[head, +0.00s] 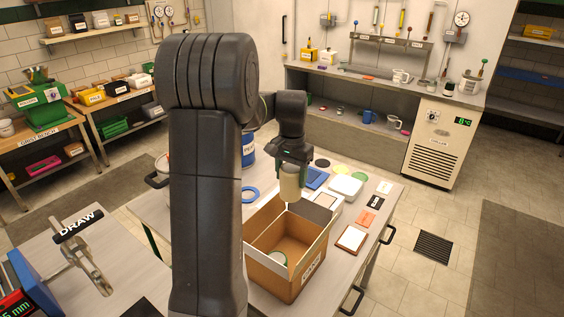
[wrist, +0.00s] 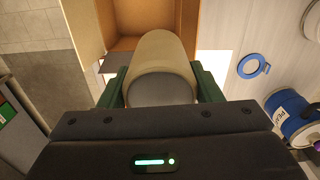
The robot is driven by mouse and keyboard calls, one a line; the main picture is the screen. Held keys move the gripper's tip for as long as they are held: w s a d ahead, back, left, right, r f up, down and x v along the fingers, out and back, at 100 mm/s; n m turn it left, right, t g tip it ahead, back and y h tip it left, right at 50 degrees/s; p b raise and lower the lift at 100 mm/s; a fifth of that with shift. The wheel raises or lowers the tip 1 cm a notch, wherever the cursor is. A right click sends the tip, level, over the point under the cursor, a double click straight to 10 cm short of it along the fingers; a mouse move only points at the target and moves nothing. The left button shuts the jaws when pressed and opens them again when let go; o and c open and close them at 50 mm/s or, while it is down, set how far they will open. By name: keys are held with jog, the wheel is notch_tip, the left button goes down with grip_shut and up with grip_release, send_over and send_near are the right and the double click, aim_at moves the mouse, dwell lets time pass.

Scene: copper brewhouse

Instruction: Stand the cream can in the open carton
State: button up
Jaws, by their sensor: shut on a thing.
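My gripper (head: 290,160) is shut on the cream can (head: 289,187), which hangs roughly upright below the jaws. In the wrist view the cream can (wrist: 160,62) sits between the green fingers of my gripper (wrist: 161,88). The open carton (head: 290,252) stands on the work table just in front of the can, with its flaps spread. The can is over or just behind the carton's far edge; I cannot tell exactly which. In the wrist view the carton (wrist: 125,12) lies beyond the can.
A blue ring (head: 250,194) and a blue-and-white tub (head: 248,150) are on the table left of the can.

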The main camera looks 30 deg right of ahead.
jog(key=s, duration=0.1)
jog(key=s+m, duration=0.1)
jog(key=s, duration=0.1)
jog(key=s+m, duration=0.1)
jog(key=shift+s+d+r+p, duration=0.15)
jog(key=shift+d+r+p, duration=0.05)
jog(key=shift+r+p, duration=0.1)
jog(key=shift+f, duration=0.15)
notch_tip(320, 180, down, 23)
jog(key=b, duration=1.5)
jog(key=shift+f, duration=0.2)
jog(key=shift+f+b, duration=0.2)
jog(key=shift+b, duration=0.15)
jog(key=o, duration=1.2)
jog(key=shift+o, duration=0.2)
notch_tip(320, 180, up, 18)
jog(key=p, duration=1.3)
